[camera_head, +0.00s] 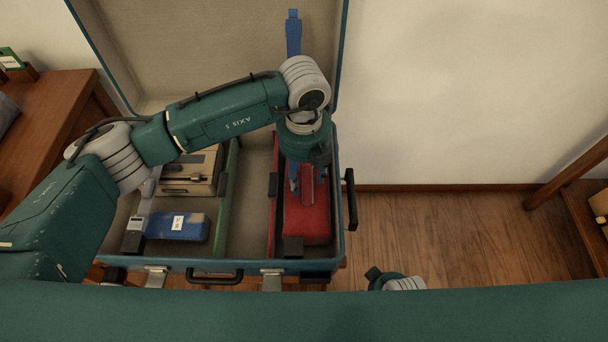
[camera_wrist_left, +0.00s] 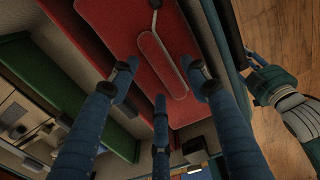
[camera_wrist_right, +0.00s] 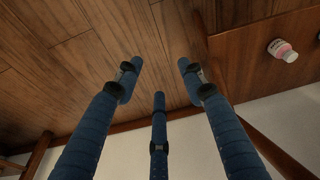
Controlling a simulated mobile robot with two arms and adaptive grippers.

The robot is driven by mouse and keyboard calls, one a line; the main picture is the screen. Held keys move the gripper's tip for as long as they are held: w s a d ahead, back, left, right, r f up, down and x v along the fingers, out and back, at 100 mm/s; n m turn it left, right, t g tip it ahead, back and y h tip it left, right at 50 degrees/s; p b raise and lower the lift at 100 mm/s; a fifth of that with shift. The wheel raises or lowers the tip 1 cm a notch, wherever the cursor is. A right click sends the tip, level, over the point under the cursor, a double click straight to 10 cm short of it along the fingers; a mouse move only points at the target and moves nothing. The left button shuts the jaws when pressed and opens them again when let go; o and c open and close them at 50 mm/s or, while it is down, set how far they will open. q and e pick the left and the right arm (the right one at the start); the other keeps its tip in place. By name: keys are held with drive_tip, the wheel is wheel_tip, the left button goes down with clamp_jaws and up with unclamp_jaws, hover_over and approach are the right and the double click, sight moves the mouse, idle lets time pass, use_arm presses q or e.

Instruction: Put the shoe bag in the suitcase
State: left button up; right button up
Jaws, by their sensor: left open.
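The shoe bag, seemingly the red bag with a loop handle (camera_head: 307,222), lies in the right compartment of the open suitcase (camera_head: 225,265). The red bag (camera_wrist_left: 165,45) also fills the upper middle of the left wrist view. My left gripper (camera_head: 307,182) points down over the red bag, its blue fingers spread. In the left wrist view the left gripper (camera_wrist_left: 160,85) is open, with fingers around the handle area and nothing clamped; contact cannot be told. My right gripper (camera_wrist_right: 160,82) is open and empty above the wooden floor.
A wooden table (camera_head: 50,115) stands left. A white bottle (camera_wrist_right: 283,50) is on wooden furniture.

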use_arm(q)
wheel_tip(320, 180, up, 11)
drive_tip(key=shift+p, duration=0.4)
use_arm(e)
drive_tip(key=f, duration=0.1)
drive_tip(key=s+f, duration=0.1)
drive_tip(key=f, duration=0.1)
drive_tip(key=shift+s+d+f, duration=0.1)
drive_tip(key=shift+s+f, duration=0.05)
drive_tip(key=shift+s, duration=0.25)
